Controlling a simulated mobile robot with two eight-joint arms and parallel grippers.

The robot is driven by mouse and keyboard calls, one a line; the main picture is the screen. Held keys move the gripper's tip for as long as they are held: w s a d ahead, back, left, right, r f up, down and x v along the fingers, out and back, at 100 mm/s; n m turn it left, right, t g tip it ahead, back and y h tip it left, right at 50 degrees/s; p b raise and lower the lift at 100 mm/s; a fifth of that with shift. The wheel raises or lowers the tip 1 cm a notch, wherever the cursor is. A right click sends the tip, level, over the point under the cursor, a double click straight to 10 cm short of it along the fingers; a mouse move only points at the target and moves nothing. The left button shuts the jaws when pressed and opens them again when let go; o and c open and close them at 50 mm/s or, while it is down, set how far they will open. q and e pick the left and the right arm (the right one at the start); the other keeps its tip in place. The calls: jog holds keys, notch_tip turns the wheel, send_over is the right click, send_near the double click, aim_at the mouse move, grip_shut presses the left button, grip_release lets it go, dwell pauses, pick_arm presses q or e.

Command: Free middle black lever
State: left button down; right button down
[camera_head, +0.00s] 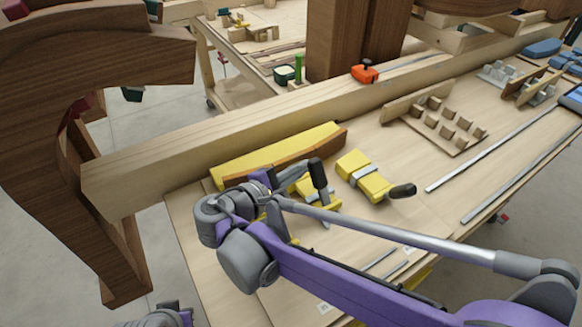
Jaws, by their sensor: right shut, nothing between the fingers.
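A black lever (318,173) stands nearly upright beside a yellow clamp (322,198) near the front of the workbench. A second yellow clamp (362,174) lies to its right, with its black lever (403,191) pointing right. My right gripper (272,188) is shut and empty, just left of the upright lever. I cannot tell whether it touches the lever. My wrist and arm hide part of the first clamp. My left gripper is out of view; only a piece of my left arm shows at the bottom left.
A long yellow block (280,150) and a brown wooden strip lie behind the clamps, against a thick wooden beam (200,140). A curved dark wooden form (50,130) stands at left. A pegged wooden jig (440,120) and metal strips (490,150) lie to the right.

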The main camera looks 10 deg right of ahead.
jog(key=shift+s+d+r, duration=0.1)
jog(key=shift+s+r, duration=0.15)
dwell(0.3)
jog(key=shift+s+d+r+m+t+p, duration=0.2)
jog(key=shift+s+r+m+t+p, duration=0.1)
jog(key=shift+s+r+m+p, duration=0.25)
jog(key=s+d+r+m+t+p, duration=0.1)
jog(key=s+d+r+m+p, duration=0.1)
jog(key=s, duration=0.4)
jog(key=shift+s+d+r+m+h, duration=0.2)
jog(key=shift+s+m+h, duration=0.1)
jog(key=shift+s+m, duration=0.15)
